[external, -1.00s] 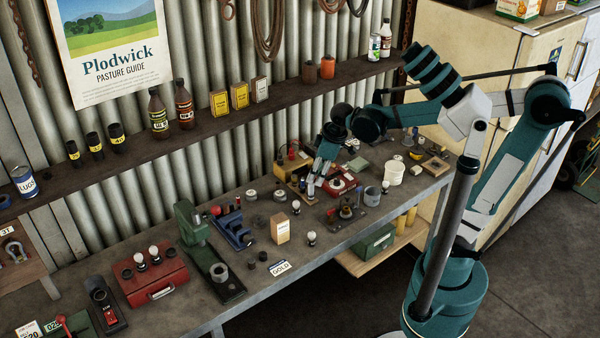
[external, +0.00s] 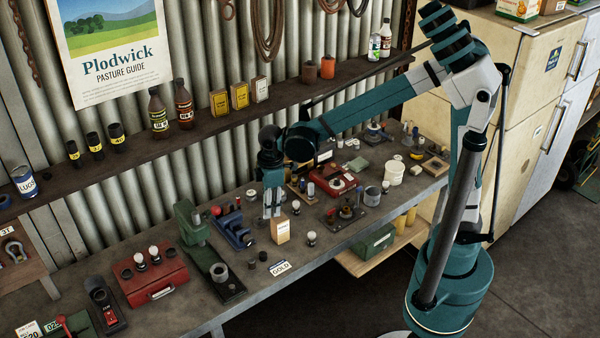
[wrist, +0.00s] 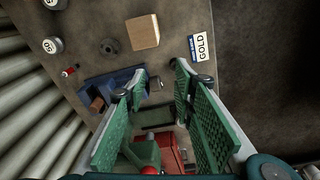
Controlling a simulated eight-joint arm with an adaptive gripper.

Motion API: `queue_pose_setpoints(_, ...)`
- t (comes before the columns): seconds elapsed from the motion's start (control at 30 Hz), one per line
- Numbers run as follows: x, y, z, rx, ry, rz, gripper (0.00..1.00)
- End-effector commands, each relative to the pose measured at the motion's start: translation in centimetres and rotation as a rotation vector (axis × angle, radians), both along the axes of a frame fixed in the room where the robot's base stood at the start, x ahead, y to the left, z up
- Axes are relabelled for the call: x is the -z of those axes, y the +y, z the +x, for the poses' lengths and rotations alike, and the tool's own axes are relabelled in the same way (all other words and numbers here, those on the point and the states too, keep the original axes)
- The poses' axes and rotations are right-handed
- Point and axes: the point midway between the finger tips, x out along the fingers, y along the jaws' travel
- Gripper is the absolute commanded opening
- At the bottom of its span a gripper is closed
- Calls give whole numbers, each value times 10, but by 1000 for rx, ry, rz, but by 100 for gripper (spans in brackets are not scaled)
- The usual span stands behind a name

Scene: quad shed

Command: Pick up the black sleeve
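My gripper (external: 272,213) points down over the bench beside the wooden block. In the wrist view its green-padded fingers (wrist: 152,80) stand apart with nothing held between them. A dark ring-shaped piece (wrist: 109,47) lies on the bench left of the wooden block (wrist: 143,32), beyond the fingertips. Two small dark cylindrical pieces (external: 263,256) (external: 251,265) stand near the GOLD label (external: 281,268) in the external view. I cannot tell for sure which of these dark pieces is the black sleeve. My gripper touches none of them visibly.
A blue vise (external: 234,230) and a green press (external: 205,245) stand left of my gripper. Knobbed weights (external: 311,238) stand nearby. A red box (external: 152,278) is farther left. The shelf (external: 200,122) runs along the wall behind.

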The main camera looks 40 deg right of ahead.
Motion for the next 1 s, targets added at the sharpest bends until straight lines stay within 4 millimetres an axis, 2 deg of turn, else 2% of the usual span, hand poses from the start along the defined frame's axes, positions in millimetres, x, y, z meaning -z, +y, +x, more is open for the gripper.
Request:
queue_pose_setpoints(0.1,6,25,-7,-57,18,-17,27)
queue_pose_setpoints(0.37,22,63,-22,-152,47,-47,27)
queue_pose_setpoints(0.5,58,59,-20,-146,46,-46,27)
queue_pose_setpoints(0.7,96,59,-21,-145,45,-46,27)
queue_pose_setpoints(0.83,111,59,-20,-145,45,-46,27)
queue_pose_setpoints(1.0,117,59,-21,-144,45,-46,27)
